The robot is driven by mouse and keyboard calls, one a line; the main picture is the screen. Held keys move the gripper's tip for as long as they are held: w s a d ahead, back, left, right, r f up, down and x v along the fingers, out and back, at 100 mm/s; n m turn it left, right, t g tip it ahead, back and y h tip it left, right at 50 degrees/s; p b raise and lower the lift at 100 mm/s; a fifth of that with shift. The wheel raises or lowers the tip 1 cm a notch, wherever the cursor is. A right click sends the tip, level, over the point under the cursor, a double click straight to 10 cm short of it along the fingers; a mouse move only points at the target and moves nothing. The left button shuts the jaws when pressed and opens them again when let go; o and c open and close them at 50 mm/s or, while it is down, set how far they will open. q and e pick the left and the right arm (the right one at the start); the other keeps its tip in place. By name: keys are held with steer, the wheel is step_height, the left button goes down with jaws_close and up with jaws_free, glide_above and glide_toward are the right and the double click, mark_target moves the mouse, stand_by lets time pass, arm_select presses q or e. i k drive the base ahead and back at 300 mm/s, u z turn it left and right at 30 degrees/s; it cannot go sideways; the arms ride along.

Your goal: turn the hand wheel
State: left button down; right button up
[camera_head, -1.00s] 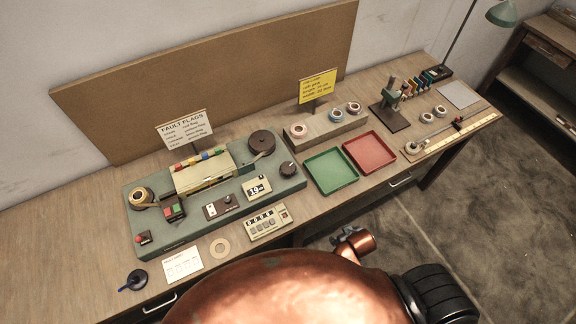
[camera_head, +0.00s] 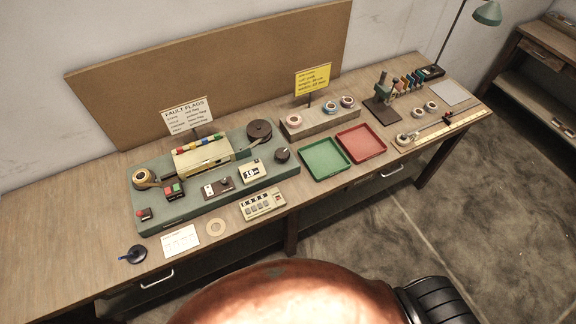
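A green winding machine (camera_head: 233,185) lies along the left half of the bench. It carries a large dark disc (camera_head: 259,130) at its back right and a smaller dark round knob (camera_head: 282,155) at its right end. I cannot tell for sure which of these round parts is the hand wheel. A yellowish tape roll (camera_head: 144,177) sits at the machine's left end, and a cream cover (camera_head: 203,158) with coloured flags stands in its middle. Neither of my grippers is in view.
A green tray (camera_head: 325,174) and a red tray (camera_head: 362,156) lie right of the machine. A yellow sign (camera_head: 313,80) stands behind. The bench's left end is bare.

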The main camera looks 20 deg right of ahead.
mark_target(282, 154)
steer(key=u, duration=0.3)
steer(key=k, duration=0.1)
steer(key=z, duration=1.25)
steer(key=i, duration=0.7)
steer(key=u, duration=0.3)
